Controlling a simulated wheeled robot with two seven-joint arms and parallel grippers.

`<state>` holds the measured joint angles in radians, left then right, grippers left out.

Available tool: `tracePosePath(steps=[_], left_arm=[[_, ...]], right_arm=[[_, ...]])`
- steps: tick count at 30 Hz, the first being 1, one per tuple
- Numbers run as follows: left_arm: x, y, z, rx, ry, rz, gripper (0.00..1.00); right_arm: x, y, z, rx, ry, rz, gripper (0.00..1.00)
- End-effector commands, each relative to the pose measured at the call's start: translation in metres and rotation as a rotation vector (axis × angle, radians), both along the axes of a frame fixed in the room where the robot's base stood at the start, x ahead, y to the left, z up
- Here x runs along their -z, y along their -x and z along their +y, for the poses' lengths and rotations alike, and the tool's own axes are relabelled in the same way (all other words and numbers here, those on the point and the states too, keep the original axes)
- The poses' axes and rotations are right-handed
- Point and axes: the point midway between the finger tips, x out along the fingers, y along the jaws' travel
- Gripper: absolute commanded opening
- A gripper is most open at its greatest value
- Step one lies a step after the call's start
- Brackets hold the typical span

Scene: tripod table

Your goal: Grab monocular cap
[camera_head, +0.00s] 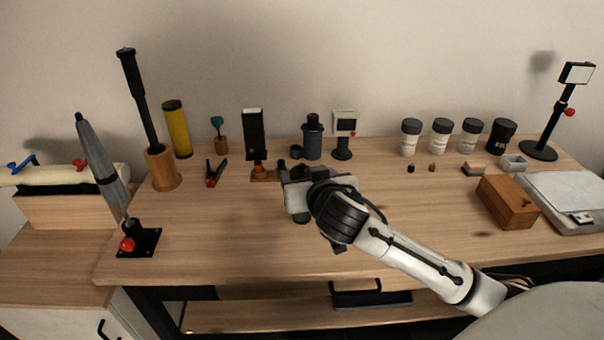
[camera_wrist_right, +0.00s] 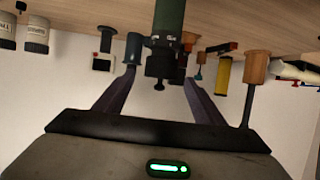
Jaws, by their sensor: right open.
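A dark green upright cylinder, which looks like the monocular (camera_wrist_right: 170,18), has a black ribbed end piece (camera_wrist_right: 161,60) with a small knob, which looks like its cap. In the right wrist view, which is upside down, the end piece lies between the two spread fingers of my right gripper (camera_wrist_right: 160,80). I see a gap on each side of it. In the head view my right gripper (camera_head: 296,172) is over the middle of the table. My left gripper is out of view.
Behind the gripper stand a grey flask (camera_head: 312,140), a small display on a stand (camera_head: 343,132) and a black upright holder (camera_head: 253,135). White jars (camera_head: 440,138) and a wooden box (camera_head: 507,202) are to the right. The table front (camera_head: 230,240) is clear.

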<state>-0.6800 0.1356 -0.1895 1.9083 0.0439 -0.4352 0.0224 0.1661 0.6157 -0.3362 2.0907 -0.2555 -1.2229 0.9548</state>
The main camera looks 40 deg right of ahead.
Motion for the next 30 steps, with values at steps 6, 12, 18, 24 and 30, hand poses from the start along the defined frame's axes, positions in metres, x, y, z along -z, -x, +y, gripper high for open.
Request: tracePosePath(steps=[6, 12, 18, 24, 30], left_arm=[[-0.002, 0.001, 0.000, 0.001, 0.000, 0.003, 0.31], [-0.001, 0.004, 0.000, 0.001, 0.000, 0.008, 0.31], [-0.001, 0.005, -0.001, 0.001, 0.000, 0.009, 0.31], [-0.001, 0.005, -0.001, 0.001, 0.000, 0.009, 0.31], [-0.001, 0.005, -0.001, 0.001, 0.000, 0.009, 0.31]], right_arm=[[0.012, -0.028, -0.010, 0.000, 0.002, 0.000, 0.63], [0.015, -0.034, -0.012, -0.001, -0.001, 0.001, 0.63], [0.015, -0.033, -0.012, -0.001, 0.000, 0.001, 0.52], [0.015, -0.033, -0.012, 0.000, 0.000, 0.001, 0.21], [0.015, -0.033, -0.012, 0.000, 0.001, 0.000, 0.21]])
